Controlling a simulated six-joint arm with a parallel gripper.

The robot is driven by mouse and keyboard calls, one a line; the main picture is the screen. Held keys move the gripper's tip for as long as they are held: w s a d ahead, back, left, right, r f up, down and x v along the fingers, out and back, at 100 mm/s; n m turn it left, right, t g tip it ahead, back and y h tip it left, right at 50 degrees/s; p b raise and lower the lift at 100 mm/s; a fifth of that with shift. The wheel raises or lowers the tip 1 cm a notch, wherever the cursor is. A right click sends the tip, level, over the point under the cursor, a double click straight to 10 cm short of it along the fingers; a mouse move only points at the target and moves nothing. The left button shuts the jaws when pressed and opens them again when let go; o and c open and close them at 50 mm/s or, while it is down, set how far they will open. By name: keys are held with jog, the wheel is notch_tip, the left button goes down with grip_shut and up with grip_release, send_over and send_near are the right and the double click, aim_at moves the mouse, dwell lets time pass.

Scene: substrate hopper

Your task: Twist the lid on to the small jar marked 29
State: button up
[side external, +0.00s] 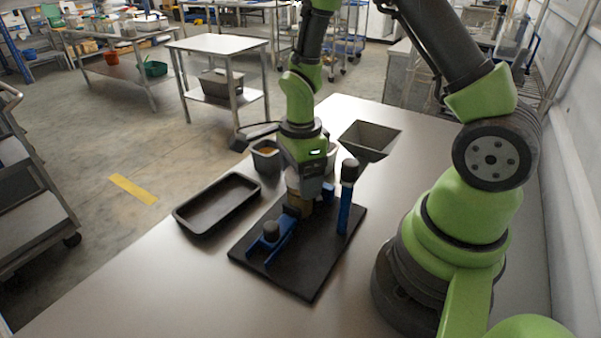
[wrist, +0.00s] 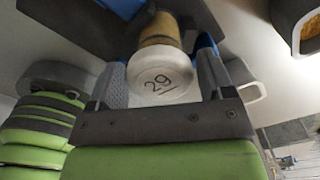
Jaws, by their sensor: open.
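The small jar (wrist: 160,28) has a tan body and stands in the blue holder on the black board (side external: 318,278). Its round white lid (wrist: 164,82), marked 29, faces the wrist camera and sits at the jar's top; how far it is threaded cannot be seen. My gripper (wrist: 163,72) is open, with one finger on each side of the lid. In the side view my gripper (side external: 300,200) is down over the jar and hides most of it.
A blue post (side external: 344,212) with a dark top stands close right of my gripper. A blue clamp (side external: 270,240) is at the board's front left. A grey hopper (side external: 370,138) is behind. An empty black tray (side external: 182,222) lies left; small bins (side external: 265,160) stand behind.

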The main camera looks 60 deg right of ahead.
jog(key=n, duration=0.6)
jog(key=shift+n, duration=0.4)
jog(key=n, duration=0.5)
jog(key=shift+c, duration=0.4)
jog(key=c, duration=0.4)
jog(key=shift+c, duration=0.2)
